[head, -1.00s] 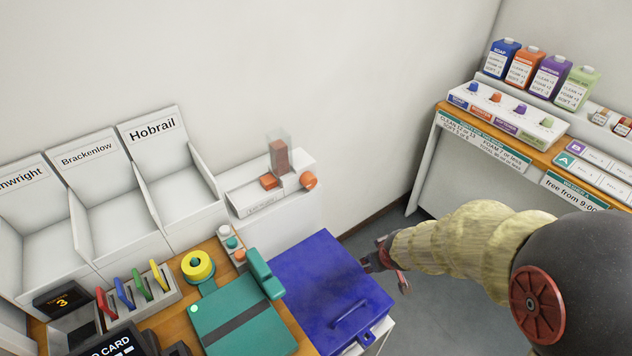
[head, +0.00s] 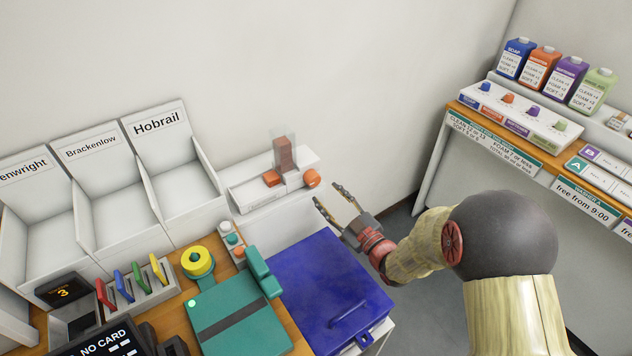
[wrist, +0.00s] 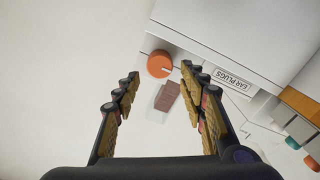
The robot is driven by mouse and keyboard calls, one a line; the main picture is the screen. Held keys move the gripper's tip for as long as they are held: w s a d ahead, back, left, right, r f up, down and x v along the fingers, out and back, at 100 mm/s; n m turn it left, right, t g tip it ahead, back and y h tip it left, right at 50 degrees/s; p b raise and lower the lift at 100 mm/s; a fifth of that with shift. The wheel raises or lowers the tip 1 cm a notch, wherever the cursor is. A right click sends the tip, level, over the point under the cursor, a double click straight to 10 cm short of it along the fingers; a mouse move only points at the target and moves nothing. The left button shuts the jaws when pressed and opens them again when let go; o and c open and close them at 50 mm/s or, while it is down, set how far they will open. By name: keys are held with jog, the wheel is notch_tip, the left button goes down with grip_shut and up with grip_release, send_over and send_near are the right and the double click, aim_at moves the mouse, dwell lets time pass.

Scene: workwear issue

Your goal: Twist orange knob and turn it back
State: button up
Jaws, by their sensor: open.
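The orange knob (head: 312,178) sits on the right end of a white dispenser (head: 262,200) by the back wall. In the wrist view the orange knob (wrist: 160,64) is round with a pale mark at its edge, ahead of and between my fingers. My gripper (head: 328,198) is open and empty, just right of and in front of the knob, not touching it. In the wrist view my gripper (wrist: 155,90) has both fingers spread wide. A clear tube with brown contents (head: 284,152) stands beside the knob. The wrist view shows the label "EAR PLUGS" on the dispenser (wrist: 200,45).
A blue lidded box (head: 320,280) stands below the dispenser. A teal press (head: 235,310) and small coloured buttons (head: 232,239) are to its left. White named bins (head: 160,170) line the wall. A shelf with bottles and small knobs (head: 530,125) is at the right.

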aim_at(316, 182)
jog(key=shift+b+x, duration=1)
jog(key=shift+x, duration=2.9)
jog(key=c, duration=0.3)
jog(key=c, duration=0.6)
jog(key=shift+o, duration=0.2)
